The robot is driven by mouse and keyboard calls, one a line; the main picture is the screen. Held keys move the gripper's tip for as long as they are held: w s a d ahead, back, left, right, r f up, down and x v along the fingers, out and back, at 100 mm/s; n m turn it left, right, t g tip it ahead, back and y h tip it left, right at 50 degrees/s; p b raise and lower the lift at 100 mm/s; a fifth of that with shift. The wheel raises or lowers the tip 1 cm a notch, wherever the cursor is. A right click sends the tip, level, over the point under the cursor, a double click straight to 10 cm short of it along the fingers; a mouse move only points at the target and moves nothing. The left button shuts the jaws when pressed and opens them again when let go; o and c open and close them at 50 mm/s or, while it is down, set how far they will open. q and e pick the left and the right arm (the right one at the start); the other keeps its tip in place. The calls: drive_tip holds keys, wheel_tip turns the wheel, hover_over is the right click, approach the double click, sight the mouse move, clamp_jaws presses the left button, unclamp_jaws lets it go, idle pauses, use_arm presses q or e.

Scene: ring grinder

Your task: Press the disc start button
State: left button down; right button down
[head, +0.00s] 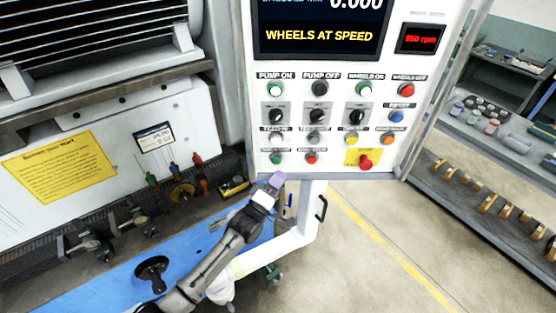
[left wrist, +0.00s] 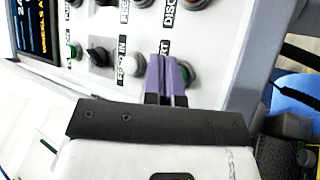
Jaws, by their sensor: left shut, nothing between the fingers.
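The disc start button is the green button (head: 276,158) at the bottom left of the control panel (head: 335,185). In the left wrist view the button (left wrist: 189,73) is partly hidden behind my fingers, beside a label of which "RT" shows. My left gripper (head: 277,180) is shut and empty, its purple fingertips just below this button in the head view. In the left wrist view the fingertips (left wrist: 166,60) overlap the button's left side. I cannot tell whether they touch it. My right gripper is not in view.
A red button (head: 311,157) is right of the green one, and a red stop knob (head: 365,161) on a yellow plate is farther right. A white button (head: 276,138) lies just above. The screen (head: 320,35) reads "WHEELS AT SPEED". A black handle (head: 321,208) is below the panel.

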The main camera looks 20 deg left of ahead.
use_arm(q)
drive_tip(key=shift+s+d+p, duration=0.3)
drive_tip(key=shift+s+p, duration=0.1)
drive_tip(key=shift+s, duration=0.3)
drive_tip(key=shift+s+d+p, duration=0.3)
drive_tip(key=shift+s+p, duration=0.05)
drive_tip(key=shift+s, duration=0.35)
